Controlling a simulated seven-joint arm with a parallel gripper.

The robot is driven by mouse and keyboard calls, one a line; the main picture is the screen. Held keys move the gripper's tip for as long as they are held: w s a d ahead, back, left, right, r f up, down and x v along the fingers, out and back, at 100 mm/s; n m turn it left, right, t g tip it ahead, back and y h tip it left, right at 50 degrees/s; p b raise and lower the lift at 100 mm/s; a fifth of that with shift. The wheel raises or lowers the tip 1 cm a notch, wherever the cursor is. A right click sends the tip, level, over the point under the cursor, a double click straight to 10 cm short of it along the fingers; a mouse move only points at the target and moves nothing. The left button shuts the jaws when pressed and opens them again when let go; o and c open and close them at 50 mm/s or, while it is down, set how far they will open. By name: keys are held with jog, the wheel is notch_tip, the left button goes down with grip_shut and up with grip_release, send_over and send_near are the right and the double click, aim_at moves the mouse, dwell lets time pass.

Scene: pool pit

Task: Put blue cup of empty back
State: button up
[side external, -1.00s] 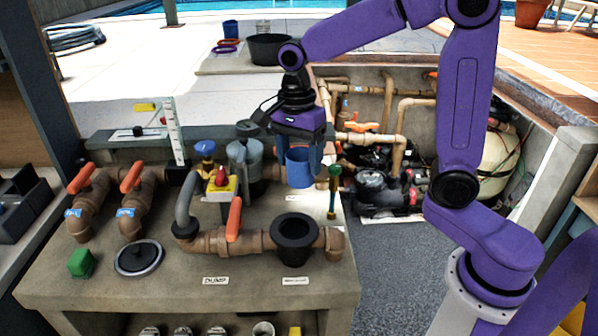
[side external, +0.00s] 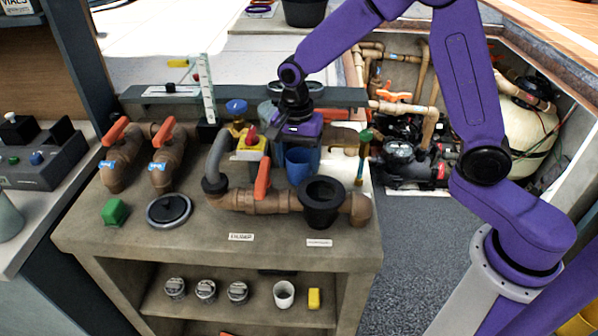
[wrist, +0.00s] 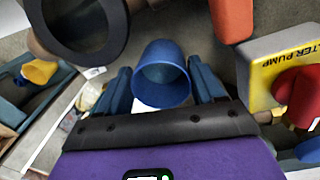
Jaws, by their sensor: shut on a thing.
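The blue cup (side external: 298,166) is between the fingers of my gripper (side external: 301,160), behind the pipe with the black funnel. In the wrist view the blue cup (wrist: 162,76) shows its open mouth, and the blue fingers of my gripper (wrist: 164,88) close on it from both sides. No contents are visible in the cup. The cup looks roughly upright; I cannot tell whether its base touches the bench.
A black funnel (side external: 322,203) stands on the brown pipe in front of the cup. A yellow box with a red knob (side external: 251,143) and an orange valve handle (side external: 263,178) are close on the left. A green-topped brass piece (side external: 364,150) stands to the right.

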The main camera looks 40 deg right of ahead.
aim_at(299, 171)
jog(key=shift+f, duration=1.9)
jog(key=o, duration=1.1)
jog(key=shift+f, duration=0.15)
notch_tip(299, 171, up, 12)
jog(key=shift+w+r, duration=0.2)
jog(key=s+d+f+n, duration=0.1)
jog(key=s+d+n, duration=0.2)
jog(key=s+n, duration=0.9)
jog(key=s+d+n, duration=0.4)
jog(key=s+n, duration=0.8)
jog(key=s, duration=0.4)
jog(key=shift+s+f+t+y, duration=0.15)
jog(key=shift+f+t+y, duration=0.25)
